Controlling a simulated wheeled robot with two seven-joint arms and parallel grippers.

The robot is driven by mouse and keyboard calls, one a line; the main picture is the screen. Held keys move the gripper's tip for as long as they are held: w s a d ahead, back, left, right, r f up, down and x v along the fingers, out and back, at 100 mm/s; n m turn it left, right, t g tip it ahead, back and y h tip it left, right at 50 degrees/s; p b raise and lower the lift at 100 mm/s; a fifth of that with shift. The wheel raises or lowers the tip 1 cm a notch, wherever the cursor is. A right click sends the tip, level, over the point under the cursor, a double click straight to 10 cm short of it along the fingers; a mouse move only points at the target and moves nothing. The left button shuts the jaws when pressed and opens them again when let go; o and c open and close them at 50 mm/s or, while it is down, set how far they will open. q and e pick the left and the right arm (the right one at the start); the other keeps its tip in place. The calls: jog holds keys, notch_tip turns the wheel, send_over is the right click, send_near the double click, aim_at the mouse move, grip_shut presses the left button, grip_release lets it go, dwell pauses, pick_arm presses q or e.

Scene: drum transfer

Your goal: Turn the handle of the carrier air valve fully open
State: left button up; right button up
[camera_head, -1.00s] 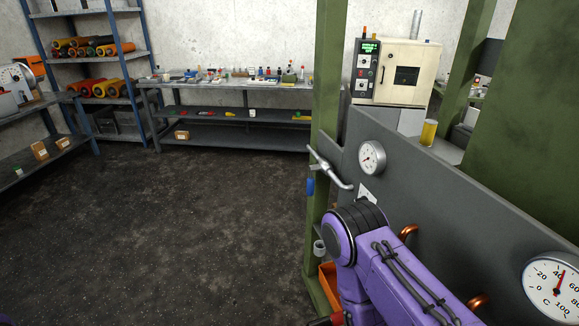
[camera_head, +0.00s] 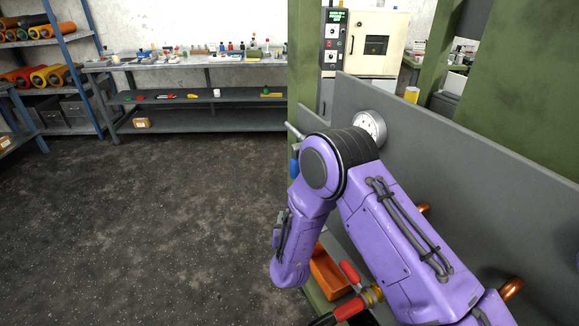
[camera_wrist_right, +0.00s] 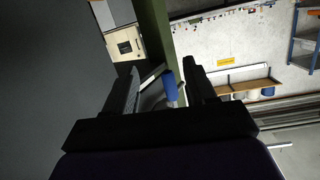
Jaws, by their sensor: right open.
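A blue grip (camera_head: 294,168) shows at the green post's left side, below a grey metal bar (camera_head: 293,130), partly hidden by my right arm. No label shows which is the carrier air valve. In the right wrist view my right gripper (camera_wrist_right: 163,68) is open and empty. The blue grip (camera_wrist_right: 171,86) appears between its fingers, seemingly beyond the tips; contact cannot be told. My left gripper is not in view.
A grey panel (camera_head: 450,160) with a round gauge (camera_head: 370,125) and copper pipes (camera_head: 511,288) stands right of the green post (camera_head: 303,60). An orange bin (camera_head: 327,272) is low beside the post. Open dark floor (camera_head: 150,220) lies left. A bench (camera_head: 200,62) stands behind.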

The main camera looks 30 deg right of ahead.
jog(key=w+d+r+t+h, duration=0.1)
jog(key=w+d+r+h, duration=0.2)
jog(key=r, duration=0.6)
jog(key=shift+y, duration=0.5)
jog(key=p+x, duration=0.1)
jog(key=x, duration=0.2)
jog(key=p+x, duration=0.1)
jog(key=x, duration=0.3)
jog(key=p+x, duration=0.1)
jog(key=x, duration=0.2)
jog(key=shift+w+a, duration=0.25)
jog(key=shift+w, duration=0.3)
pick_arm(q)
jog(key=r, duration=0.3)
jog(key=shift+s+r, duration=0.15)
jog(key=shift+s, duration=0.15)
pick_arm(e)
jog(key=shift+c, duration=0.3)
grip_shut()
